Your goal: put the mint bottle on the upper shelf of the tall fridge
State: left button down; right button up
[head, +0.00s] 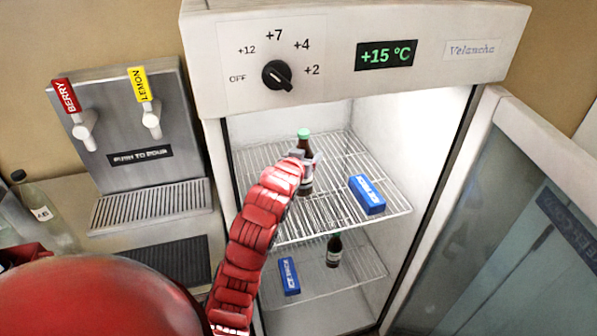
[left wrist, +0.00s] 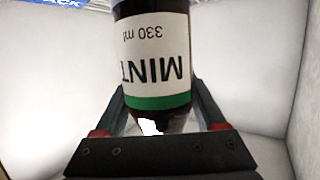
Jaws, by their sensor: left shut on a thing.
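The mint bottle (head: 304,144) is dark brown with a pale green cap. It is upright inside the tall fridge, over the rear middle of the upper wire shelf (head: 285,232). My left gripper (head: 303,160) is shut on it from the front left. In the left wrist view the bottle (left wrist: 152,55) appears upside down, its white label reading MINT and 330 ml, between the gripper's two fingers (left wrist: 158,100). I cannot tell whether its base touches the shelf. My right gripper is not in view.
A blue ice pack (head: 367,194) lies on the upper shelf, right of the bottle. The lower shelf holds another dark bottle (head: 334,252) and a blue ice pack (head: 289,276). The fridge door (head: 500,230) stands open at right. A drink dispenser (head: 135,130) is at left.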

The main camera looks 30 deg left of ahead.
pick_arm(q)
jog(key=shift+s+a+f+p, duration=0.15)
jog(key=shift+s+f+p, duration=0.3)
jog(key=shift+s+f, duration=0.15)
jog(key=shift+s+a+f+p, duration=0.15)
jog(key=shift+s+f+p, duration=0.25)
jog(key=shift+s+f, duration=0.2)
jog(key=shift+w+f, duration=0.1)
jog(key=shift+f, duration=0.45)
notch_tip(320, 180, down, 3)
jog(key=p, duration=0.2)
jog(key=shift+p, duration=0.3)
jog(key=shift+s+f, duration=0.15)
jog(key=shift+s, duration=0.05)
jog(key=shift+f, duration=0.1)
grip_release()
jog(key=shift+f, duration=0.1)
